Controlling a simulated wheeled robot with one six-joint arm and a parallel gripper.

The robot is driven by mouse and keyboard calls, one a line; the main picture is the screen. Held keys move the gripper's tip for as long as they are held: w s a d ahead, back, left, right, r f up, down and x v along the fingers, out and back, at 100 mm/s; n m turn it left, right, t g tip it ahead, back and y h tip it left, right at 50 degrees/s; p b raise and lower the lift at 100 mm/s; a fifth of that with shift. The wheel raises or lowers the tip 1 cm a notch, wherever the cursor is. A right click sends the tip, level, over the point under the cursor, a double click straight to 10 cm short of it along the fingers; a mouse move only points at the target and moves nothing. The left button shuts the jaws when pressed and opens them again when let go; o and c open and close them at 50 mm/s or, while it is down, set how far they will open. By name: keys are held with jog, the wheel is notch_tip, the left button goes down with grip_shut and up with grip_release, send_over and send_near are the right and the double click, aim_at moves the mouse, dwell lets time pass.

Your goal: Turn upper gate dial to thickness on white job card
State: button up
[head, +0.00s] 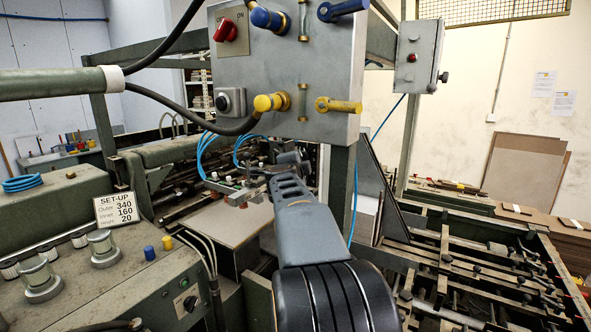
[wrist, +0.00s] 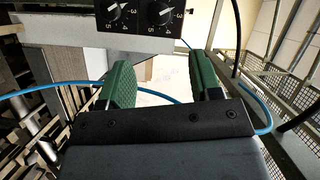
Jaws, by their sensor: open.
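In the wrist view, two black dials with white pointers and numbers, the left dial (wrist: 114,10) and the right dial (wrist: 160,10), sit on a grey panel at the top edge. Their upper parts are cut off; I cannot tell which is the upper gate dial, nor read its setting. My gripper (wrist: 160,66) is open, with green fingers apart and nothing between them, below and short of the dials. In the head view a white card (head: 117,207) reads SET-UP, with 340, 160 and 20; no thickness line is legible. My arm reaches in under the hanging control box, fingers not clear.
The grey control box (head: 284,75) with blue and yellow knobs hangs above my arm. A green console (head: 130,285) with knobs stands at left. Blue hoses (wrist: 255,108) run beside my gripper in the wrist view. A slatted feeder bed (head: 470,265) lies at right.

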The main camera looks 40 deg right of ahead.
jog(key=shift+v, duration=0.8)
jog(key=w+a+f+n+t+y, duration=0.1)
jog(key=a+f+n+y, duration=1.2)
jog(key=a, duration=0.5)
jog(key=s+a+f+n+g+b, duration=0.1)
jog(key=s+a+f+n+g, duration=0.2)
jog(key=s+a+f+n, duration=0.3)
jog(key=s+a+f+n+g+b, duration=0.1)
jog(key=s+a+f+n+g, duration=0.2)
jog(key=s+a+f+n, duration=0.3)
jog(key=s+a, duration=0.3)
jog(key=s, duration=0.2)
jog(key=shift+a+n, duration=0.3)
jog(key=shift+a, duration=0.1)
jog(key=shift+a+r+y, duration=0.2)
jog(key=shift+a+y, duration=0.1)
jog(key=shift+a, duration=0.05)
